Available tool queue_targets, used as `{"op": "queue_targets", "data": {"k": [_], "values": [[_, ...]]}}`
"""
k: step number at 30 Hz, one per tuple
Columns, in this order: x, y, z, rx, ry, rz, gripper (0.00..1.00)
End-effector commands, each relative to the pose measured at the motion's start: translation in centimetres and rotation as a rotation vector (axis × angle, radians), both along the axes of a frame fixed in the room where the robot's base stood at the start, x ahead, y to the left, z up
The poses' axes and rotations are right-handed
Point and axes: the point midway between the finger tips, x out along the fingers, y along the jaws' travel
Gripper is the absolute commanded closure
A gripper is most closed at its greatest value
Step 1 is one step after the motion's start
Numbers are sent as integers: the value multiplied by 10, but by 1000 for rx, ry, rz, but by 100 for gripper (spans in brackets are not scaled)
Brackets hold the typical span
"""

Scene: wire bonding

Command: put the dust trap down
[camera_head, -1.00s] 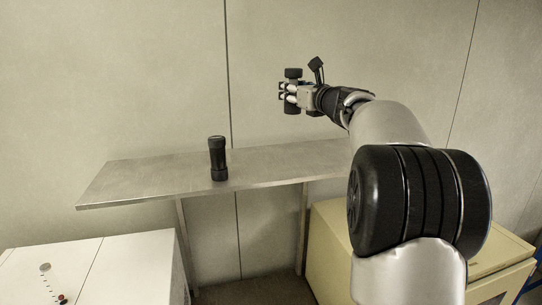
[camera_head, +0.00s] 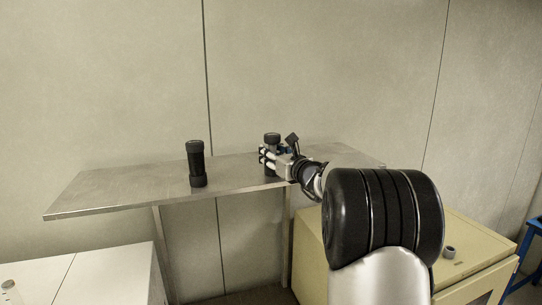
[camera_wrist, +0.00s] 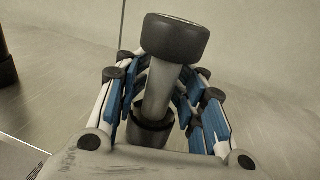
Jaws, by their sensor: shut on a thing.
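The dust trap (camera_head: 271,138) is a dark, upright cylinder with wide black ends and a greyer, narrower middle. My gripper (camera_head: 267,159) is shut around its middle, over the right half of the metal shelf (camera_head: 110,190).
A similar black cylinder (camera_head: 196,163) stands upright on the shelf to the left. The shelf is otherwise bare, with free room at its left end. A wall (camera_head: 330,70) rises behind it. A white cabinet (camera_head: 110,275) and a beige cabinet (camera_head: 470,240) stand in front, with a small grey ring (camera_head: 449,252) on the beige one.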

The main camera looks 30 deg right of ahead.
Motion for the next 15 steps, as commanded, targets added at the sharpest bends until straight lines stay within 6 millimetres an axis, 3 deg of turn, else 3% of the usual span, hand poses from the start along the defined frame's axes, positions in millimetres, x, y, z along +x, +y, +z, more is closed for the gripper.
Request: {"op": "queue_targets", "data": {"k": [10, 11, 15], "values": [[0, 0, -2, -1, -2, 0, 98], [0, 0, -3, 0, -1, 0, 66], [0, 0, -2, 0, -1, 0, 57]]}}
